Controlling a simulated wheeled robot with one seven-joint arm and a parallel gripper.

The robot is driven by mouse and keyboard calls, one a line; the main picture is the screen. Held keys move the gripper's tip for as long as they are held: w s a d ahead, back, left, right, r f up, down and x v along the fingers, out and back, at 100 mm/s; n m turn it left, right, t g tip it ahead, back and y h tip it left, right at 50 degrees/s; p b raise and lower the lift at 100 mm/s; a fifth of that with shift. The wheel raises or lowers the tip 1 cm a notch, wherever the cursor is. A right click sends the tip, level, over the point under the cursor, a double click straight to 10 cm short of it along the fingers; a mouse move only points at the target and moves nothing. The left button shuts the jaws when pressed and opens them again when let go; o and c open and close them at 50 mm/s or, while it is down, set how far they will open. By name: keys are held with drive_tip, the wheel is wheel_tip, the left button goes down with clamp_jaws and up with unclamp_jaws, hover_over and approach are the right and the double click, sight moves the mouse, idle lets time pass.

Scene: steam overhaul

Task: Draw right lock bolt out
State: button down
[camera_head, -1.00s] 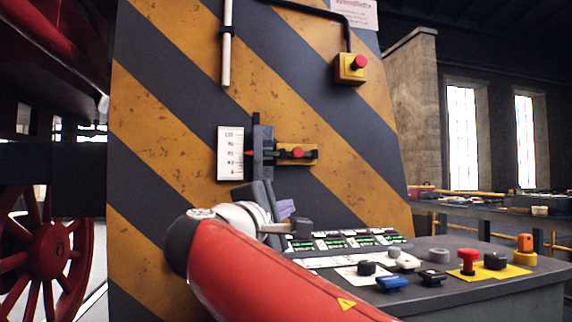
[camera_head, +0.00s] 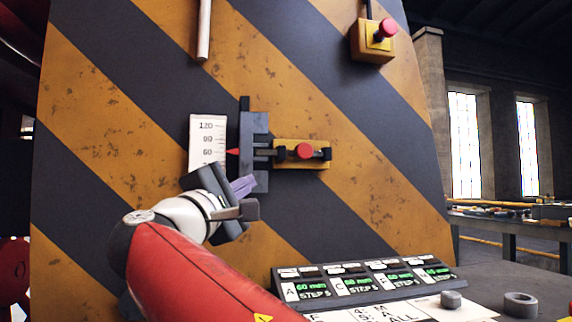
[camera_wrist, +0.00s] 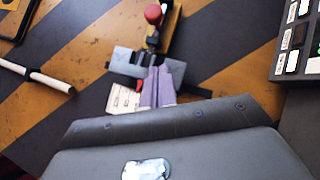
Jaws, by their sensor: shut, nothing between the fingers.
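The lock bolt (camera_head: 304,151) has a red knob and lies level on a yellow plate (camera_head: 290,164) on the striped panel. Its dark rod runs left to a grey notched bar (camera_head: 253,150) with a red pointer (camera_head: 233,152) beside a white scale (camera_head: 207,140). My gripper (camera_head: 244,187) is shut and empty, its purple fingers just below and in front of the grey bar. In the wrist view the fingers (camera_wrist: 157,85) point at the bar (camera_wrist: 122,60), and the red knob (camera_wrist: 153,14) shows beyond it. I cannot tell whether the fingers touch the bar.
A yellow box with a red button (camera_head: 387,28) is at the upper right of the panel. A white rod (camera_head: 204,30) hangs above the scale. A sloped label console (camera_head: 365,280) and a grey ring (camera_head: 520,305) are on the bench at lower right.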

idle(0.3)
drive_tip(key=shift+w, duration=0.15)
drive_tip(key=s+d+r+p+x, duration=0.1)
drive_tip(key=p+x, duration=0.3)
drive_tip(key=x, duration=0.8)
drive_tip(key=shift+d, duration=0.85)
drive_tip(key=shift+r, duration=0.1)
